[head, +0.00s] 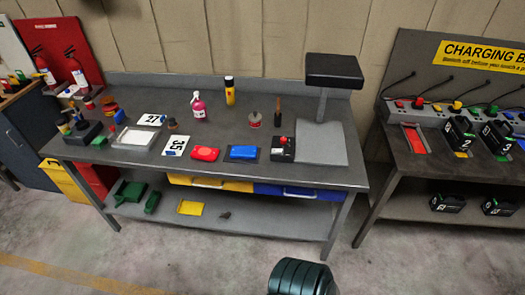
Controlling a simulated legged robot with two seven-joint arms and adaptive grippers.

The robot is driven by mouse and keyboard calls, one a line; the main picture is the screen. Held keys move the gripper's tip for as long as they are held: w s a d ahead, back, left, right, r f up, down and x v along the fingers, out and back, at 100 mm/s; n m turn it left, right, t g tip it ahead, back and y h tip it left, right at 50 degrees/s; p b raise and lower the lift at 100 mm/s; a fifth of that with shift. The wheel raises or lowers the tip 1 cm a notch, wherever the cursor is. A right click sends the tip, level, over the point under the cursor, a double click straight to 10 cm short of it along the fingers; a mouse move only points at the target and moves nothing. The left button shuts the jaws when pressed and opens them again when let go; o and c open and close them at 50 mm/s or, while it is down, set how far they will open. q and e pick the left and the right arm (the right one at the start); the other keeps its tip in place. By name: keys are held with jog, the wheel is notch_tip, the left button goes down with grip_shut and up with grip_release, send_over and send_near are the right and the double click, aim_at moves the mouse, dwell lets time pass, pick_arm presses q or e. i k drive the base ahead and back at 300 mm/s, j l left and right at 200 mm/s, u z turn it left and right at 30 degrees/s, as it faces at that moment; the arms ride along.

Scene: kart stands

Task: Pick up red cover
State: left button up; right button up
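A small red cover (205,154) lies on the grey workbench (240,178), near its front edge and left of the middle. A blue cover (243,152) of similar size lies just to its right, apart from it. A white card marked 35 (175,145) lies to its left. Neither of my grippers shows in the head view, and nothing is touching the red cover.
Behind the cover stand a pink bottle (198,107) and a yellow-black can (230,92). A scale-like stand (333,72) is at right. A dark ribbed shape (300,278), unclear, is at the bottom edge. Floor in front is mostly clear.

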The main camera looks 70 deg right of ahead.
aim_at(203, 153)
jog(key=z, duration=1.8)
